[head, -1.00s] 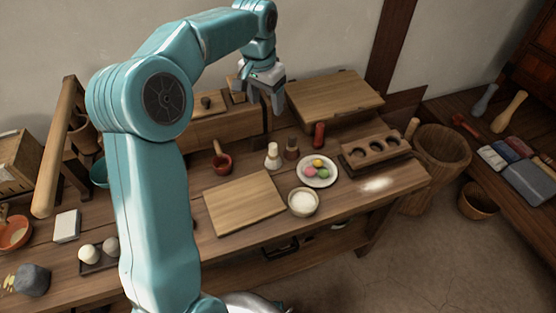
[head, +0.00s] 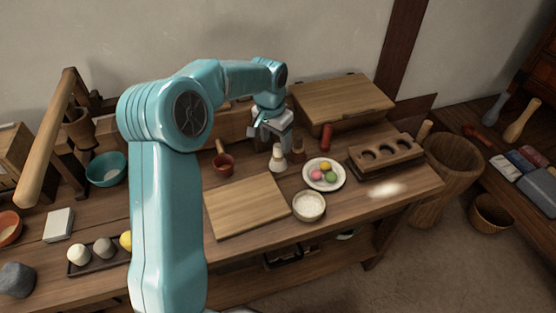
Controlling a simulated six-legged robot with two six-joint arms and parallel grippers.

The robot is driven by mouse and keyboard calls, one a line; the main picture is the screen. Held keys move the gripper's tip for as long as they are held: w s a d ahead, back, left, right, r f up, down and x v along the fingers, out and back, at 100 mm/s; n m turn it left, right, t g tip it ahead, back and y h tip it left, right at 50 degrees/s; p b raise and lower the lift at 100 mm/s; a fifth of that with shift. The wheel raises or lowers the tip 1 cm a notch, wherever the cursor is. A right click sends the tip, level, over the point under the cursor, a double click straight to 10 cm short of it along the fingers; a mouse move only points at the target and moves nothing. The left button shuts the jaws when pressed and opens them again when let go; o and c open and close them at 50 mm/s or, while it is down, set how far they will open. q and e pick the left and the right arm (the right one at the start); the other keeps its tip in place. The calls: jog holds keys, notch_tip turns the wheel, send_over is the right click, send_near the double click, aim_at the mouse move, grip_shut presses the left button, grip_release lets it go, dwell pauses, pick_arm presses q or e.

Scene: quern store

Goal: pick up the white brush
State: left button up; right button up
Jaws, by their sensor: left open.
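The white brush (head: 278,162) stands upright on the wooden workbench, just behind the cutting board. It is small and pale, and its top is partly hidden by my left gripper. My left gripper (head: 276,146) is open and points down directly over the brush, with its fingers at about the height of the brush's top. I cannot tell whether the fingers touch it. My right gripper is not in view.
Close by are a red cup with a handle (head: 223,163), a dark shaker (head: 297,151), a red bottle (head: 326,137) and a plate of coloured balls (head: 340,184). A white-filled bowl (head: 308,206) sits beside the bare cutting board (head: 245,207).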

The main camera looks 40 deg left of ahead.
aim_at(278, 145)
pick_arm(q)
jog(key=f, duration=0.3)
jog(key=w+f, duration=0.1)
jog(key=f, duration=0.1)
jog(key=shift+d+b, duration=0.15)
jog(key=shift+b, duration=0.25)
jog(key=shift+s, duration=0.1)
jog(key=c, duration=1.1)
notch_tip(278, 145, up, 20)
jog(key=p, duration=0.4)
